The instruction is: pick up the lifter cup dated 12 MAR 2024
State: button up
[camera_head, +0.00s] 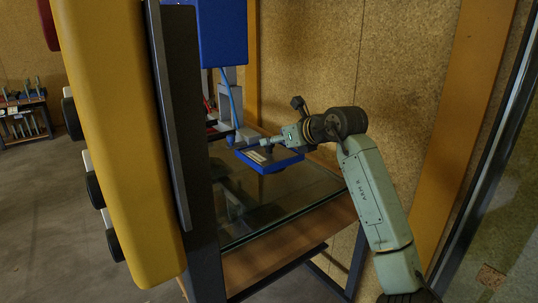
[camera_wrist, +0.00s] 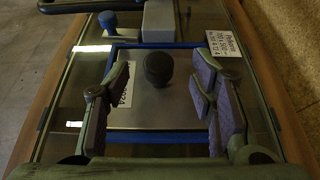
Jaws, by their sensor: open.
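In the wrist view a dark round knob (camera_wrist: 158,68) stands on a grey plate with blue edges (camera_wrist: 150,115). A white label (camera_wrist: 124,84) on the plate is partly hidden by my left finger; what shows seems to end in 2024, and the day and month cannot be read. I cannot tell for sure that this is the lifter cup dated 12 MAR 2024. My gripper (camera_wrist: 160,82) is open, with its fingers apart on either side of the knob, not visibly touching it. In the head view my gripper (camera_head: 262,143) is over the blue-edged piece (camera_head: 272,162).
A glass-topped table (camera_head: 295,200) lies under the blue piece. A printed label (camera_wrist: 222,43) lies at the upper right, and a smaller blue knob (camera_wrist: 107,19) stands beyond. A yellow column (camera_head: 125,130) and dark post (camera_head: 190,130) stand at left; a board wall is behind.

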aim_at(269, 152)
jog(key=p+x, duration=0.1)
jog(key=x, duration=0.3)
jog(key=shift+a, duration=0.15)
grip_shut()
dwell(0.5)
jog(key=shift+r, duration=0.1)
